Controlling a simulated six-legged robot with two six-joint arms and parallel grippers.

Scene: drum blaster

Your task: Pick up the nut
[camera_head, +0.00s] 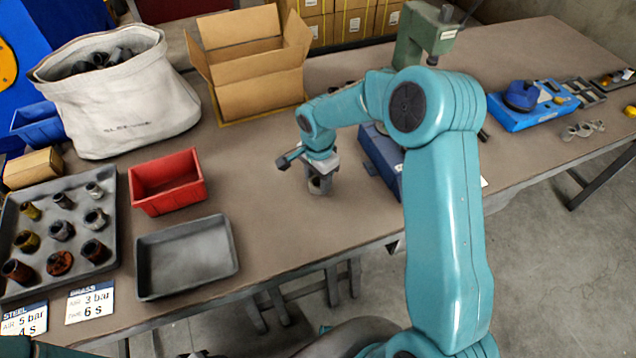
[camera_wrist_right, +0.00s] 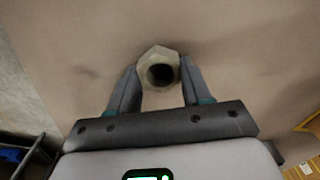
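My right gripper (camera_head: 319,181) points down over the bare middle of the table in the head view. In the right wrist view, a pale grey six-sided nut (camera_wrist_right: 146,62) with a dark round hole sits between the fingertips of this gripper (camera_wrist_right: 160,72). Both fingers appear to touch its sides, so the gripper looks shut on it. In the head view the nut is small and largely hidden by the fingers; its height over the table is hard to tell. My left gripper is not in view.
A red bin (camera_head: 167,183) and an empty grey tray (camera_head: 187,258) stand left of the gripper. A tray of several fittings (camera_head: 110,190) is at far left. A canvas bag (camera_head: 125,110) and open carton (camera_head: 262,92) stand behind. A blue object (camera_head: 379,158) is close right.

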